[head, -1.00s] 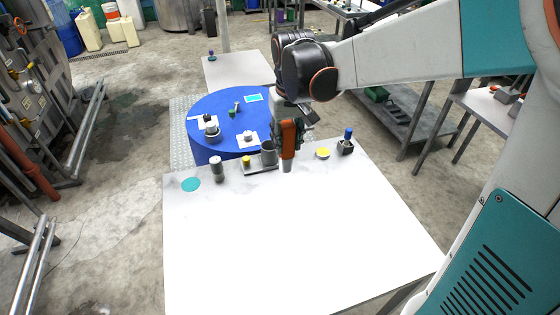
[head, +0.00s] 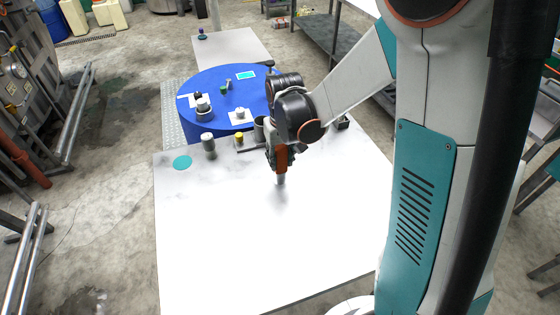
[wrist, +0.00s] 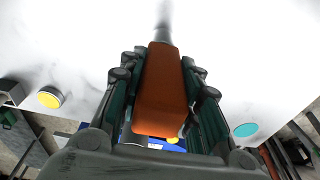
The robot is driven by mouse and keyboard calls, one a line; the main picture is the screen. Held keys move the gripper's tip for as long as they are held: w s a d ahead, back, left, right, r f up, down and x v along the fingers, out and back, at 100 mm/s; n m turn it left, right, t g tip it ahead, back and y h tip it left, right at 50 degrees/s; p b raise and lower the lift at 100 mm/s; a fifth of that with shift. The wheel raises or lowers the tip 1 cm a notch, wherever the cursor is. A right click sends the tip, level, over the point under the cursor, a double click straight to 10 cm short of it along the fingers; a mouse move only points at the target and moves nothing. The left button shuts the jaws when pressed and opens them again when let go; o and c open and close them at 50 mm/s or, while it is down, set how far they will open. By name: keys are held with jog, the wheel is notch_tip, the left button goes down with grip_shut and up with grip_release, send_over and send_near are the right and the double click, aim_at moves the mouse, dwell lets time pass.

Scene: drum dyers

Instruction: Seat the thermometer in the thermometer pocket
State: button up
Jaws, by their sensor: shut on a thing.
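My gripper (head: 282,150) is shut on an orange block-shaped body with a grey stem, which I take to be the thermometer (wrist: 165,90). In the head view the thermometer's grey stem (head: 281,179) points down over the white table. I cannot tell whether the tip touches the tabletop. A dark grey cup-like cylinder (head: 259,129), possibly the thermometer pocket, stands behind and left of my gripper near the table's far edge. My wrist partly hides it.
On the white table (head: 220,230), a grey cylinder (head: 208,146), a yellow-topped piece (head: 239,138) and a teal disc (head: 182,162) lie along the far edge. A blue round table (head: 225,80) stands behind. The front of the white table is clear.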

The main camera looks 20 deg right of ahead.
jog(key=shift+f, duration=0.75)
jog(key=shift+f, duration=0.1)
jog(key=o, duration=1.2)
